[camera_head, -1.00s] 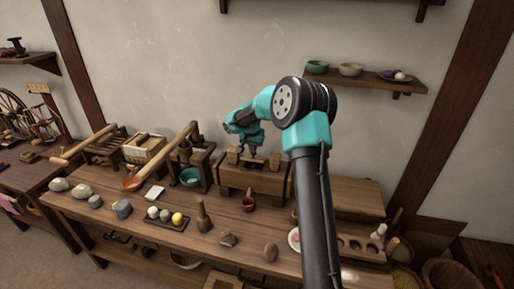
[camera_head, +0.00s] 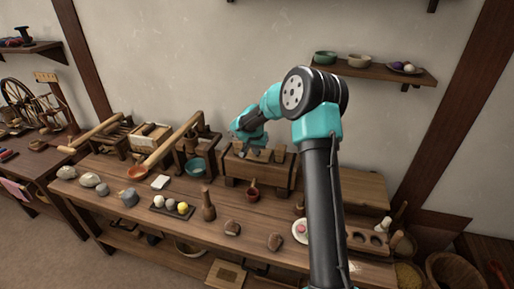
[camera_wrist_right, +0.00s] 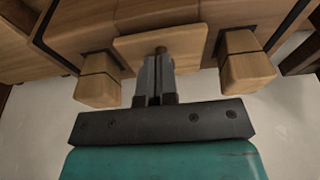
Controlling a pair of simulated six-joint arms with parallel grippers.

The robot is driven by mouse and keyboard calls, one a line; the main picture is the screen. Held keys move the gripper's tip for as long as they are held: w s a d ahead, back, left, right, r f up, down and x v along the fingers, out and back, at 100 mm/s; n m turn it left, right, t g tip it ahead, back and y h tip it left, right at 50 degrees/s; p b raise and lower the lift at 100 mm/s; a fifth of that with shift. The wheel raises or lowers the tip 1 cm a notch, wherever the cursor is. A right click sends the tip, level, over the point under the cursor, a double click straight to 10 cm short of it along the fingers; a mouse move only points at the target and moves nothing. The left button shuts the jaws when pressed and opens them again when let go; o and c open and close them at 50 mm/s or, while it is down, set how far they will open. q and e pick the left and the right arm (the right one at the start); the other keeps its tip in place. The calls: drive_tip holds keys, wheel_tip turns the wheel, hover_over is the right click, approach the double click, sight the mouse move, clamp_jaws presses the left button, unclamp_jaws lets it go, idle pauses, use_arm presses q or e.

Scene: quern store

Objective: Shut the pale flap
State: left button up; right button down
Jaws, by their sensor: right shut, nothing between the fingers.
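The pale flap (camera_wrist_right: 195,44) is a light wooden board with a small dark knob (camera_wrist_right: 160,49), between two wooden blocks, in the right wrist view. My right gripper (camera_wrist_right: 157,58) is shut with nothing in it; its fingertips are at the knob, and I cannot tell whether they touch. In the head view, my right gripper (camera_head: 250,154) is at the top of a wooden chest (camera_head: 262,174) at the back of the bench. The flap's angle is hard to tell there, as the gripper partly covers that area. My left gripper is not in view.
The wooden blocks (camera_wrist_right: 98,88) and (camera_wrist_right: 246,70) stand close on both sides of the gripper. On the bench are a red cup (camera_head: 253,194), a wooden pestle (camera_head: 208,206) and a teal bowl (camera_head: 196,167). A shelf (camera_head: 375,71) hangs above right.

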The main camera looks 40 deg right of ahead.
idle(0.5)
drive_tip(key=shift+r, duration=0.6)
drive_tip(key=s+a+v, duration=0.1)
drive_tip(key=a+v, duration=0.1)
drive_tip(key=v, duration=1)
drive_tip(key=shift+s+f, duration=0.2)
drive_tip(key=shift+s, duration=0.05)
drive_tip(key=w+d+r+m+g+y, duration=0.1)
drive_tip(key=d+m, duration=0.5)
drive_tip(key=m, duration=1.2)
drive_tip(key=shift+w+d+r+y, duration=0.35)
drive_tip(key=shift+w+y, duration=0.45)
drive_tip(key=shift+w, duration=0.35)
